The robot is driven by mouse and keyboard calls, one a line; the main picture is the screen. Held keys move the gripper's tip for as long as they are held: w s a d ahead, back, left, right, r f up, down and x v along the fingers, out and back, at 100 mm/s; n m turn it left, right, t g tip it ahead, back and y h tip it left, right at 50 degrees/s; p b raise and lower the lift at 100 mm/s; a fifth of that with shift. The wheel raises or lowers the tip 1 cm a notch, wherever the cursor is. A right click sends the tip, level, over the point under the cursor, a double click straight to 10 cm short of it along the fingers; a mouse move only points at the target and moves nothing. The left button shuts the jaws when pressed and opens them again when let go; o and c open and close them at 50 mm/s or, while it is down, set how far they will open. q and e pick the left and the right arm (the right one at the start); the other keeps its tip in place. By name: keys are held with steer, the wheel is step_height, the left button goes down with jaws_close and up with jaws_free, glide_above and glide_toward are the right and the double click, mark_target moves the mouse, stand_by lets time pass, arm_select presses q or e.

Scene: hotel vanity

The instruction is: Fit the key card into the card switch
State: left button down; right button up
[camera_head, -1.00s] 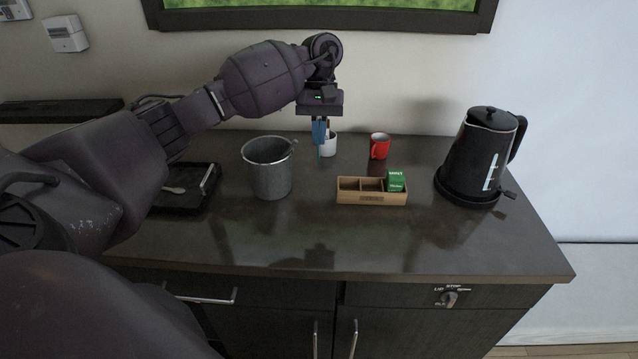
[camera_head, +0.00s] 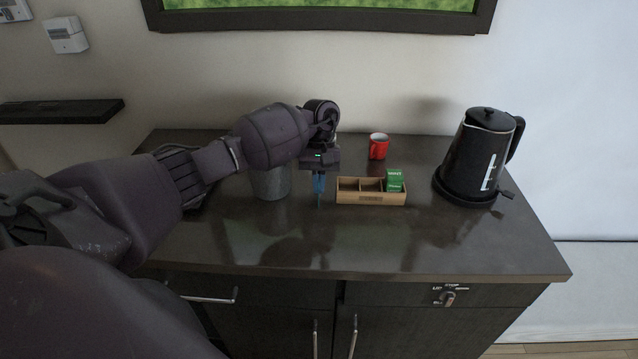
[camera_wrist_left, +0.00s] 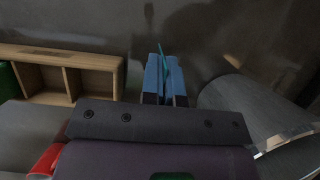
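My left gripper (camera_head: 318,184) hangs over the counter, between the grey bin and the wooden box, with its fingers pointing down. Its blue fingers are shut on a thin teal piece, seen nearly edge-on, which looks like the key card (camera_head: 318,203). In the left wrist view the card (camera_wrist_left: 163,62) stands out between the fingertips (camera_wrist_left: 166,76). A white wall box (camera_head: 66,35) at the upper left looks like the card switch; its slot is too small to make out. A second white wall unit (camera_head: 13,10) is cut off at the corner. My right gripper is not in view.
The grey bin (camera_head: 271,184) is partly behind my arm. The wooden box (camera_head: 371,198) holds a green packet (camera_head: 395,180). A red mug (camera_head: 378,146) and black kettle (camera_head: 480,155) stand to the right. A dark shelf (camera_head: 60,111) is below the switch. The front counter is clear.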

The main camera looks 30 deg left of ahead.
arm_select(q)
steer(key=shift+f, duration=0.25)
steer(key=c, duration=1.4)
jaws_free()
